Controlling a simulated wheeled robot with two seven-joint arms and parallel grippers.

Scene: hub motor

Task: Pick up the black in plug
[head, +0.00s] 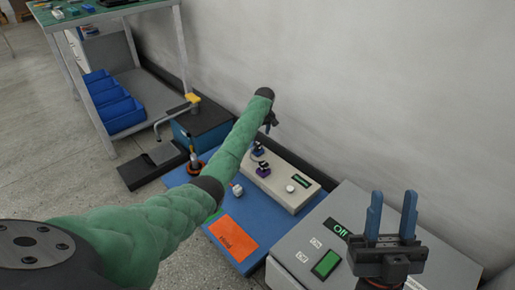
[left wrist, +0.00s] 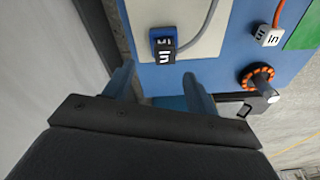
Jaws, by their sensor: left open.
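A black plug marked "In" (left wrist: 163,50) sits at a blue socket on the light panel in the left wrist view. A grey cable runs up beside it. In the head view, a small blue and black piece (head: 257,150) at the panel's far end seems to be the same place. My left gripper (left wrist: 158,78) is open and empty, its blue fingers spread just short of the plug. In the head view my left gripper (head: 271,122) is small and dark above the panel. My right gripper (head: 394,200) is open and empty, pointing up over the grey box.
A white plug (left wrist: 269,36) lies on the blue mat (head: 262,222), near an orange-ringed post (left wrist: 257,78). The light panel (head: 288,188) also bears a purple socket (head: 263,170). A grey box (head: 330,215) stands at right. The wall rises close behind.

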